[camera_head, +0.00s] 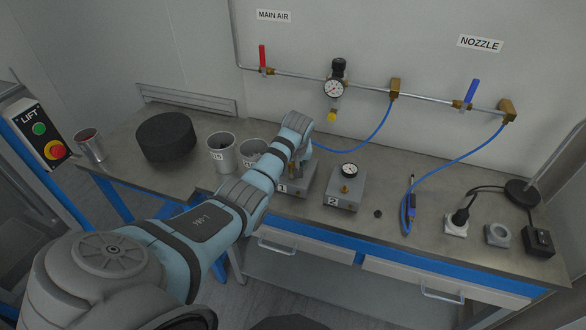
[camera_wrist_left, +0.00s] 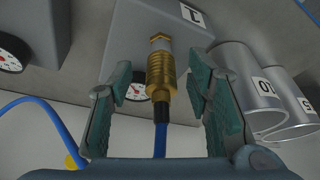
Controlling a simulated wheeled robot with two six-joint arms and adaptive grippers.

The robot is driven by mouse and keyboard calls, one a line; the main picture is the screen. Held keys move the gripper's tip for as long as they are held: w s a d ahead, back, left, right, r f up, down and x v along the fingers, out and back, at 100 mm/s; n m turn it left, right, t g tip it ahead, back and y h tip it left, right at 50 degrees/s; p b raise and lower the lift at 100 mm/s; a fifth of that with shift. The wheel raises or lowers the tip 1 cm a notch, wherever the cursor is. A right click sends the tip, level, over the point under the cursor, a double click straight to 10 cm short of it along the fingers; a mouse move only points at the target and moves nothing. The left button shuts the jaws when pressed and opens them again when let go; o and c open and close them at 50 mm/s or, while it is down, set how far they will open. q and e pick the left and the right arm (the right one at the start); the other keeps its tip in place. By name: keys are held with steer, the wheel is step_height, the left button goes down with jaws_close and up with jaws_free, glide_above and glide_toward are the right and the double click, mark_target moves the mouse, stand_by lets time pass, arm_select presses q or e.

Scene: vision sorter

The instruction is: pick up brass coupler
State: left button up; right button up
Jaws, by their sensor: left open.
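The brass coupler (camera_wrist_left: 161,75) shows in the left wrist view. It is ribbed, gold-coloured, and fixed between a light fitting on the grey box marked 1 (camera_wrist_left: 133,38) and a black sleeve with a blue hose (camera_wrist_left: 160,140). My left gripper (camera_wrist_left: 161,84) is open, with one finger on each side of the coupler and a visible gap to both. In the head view my left arm reaches over box 1 (camera_head: 303,180) and hides the coupler. My right gripper is not in view.
Box 2 with a gauge (camera_head: 346,187) stands right of box 1. Metal cups (camera_head: 222,153) and a black round block (camera_head: 165,136) are to the left. A blue hose (camera_head: 362,146) hangs from the wall pipe. The right bench holds a plug and socket (camera_head: 457,221).

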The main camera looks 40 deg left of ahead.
arm_select(q)
steer(key=shift+w+a+f, duration=0.1)
steer(key=shift+f, duration=0.4)
steer(key=shift+r, duration=0.1)
jaws_close()
step_height(320, 180, up, 20)
steer(key=shift+p, duration=0.35)
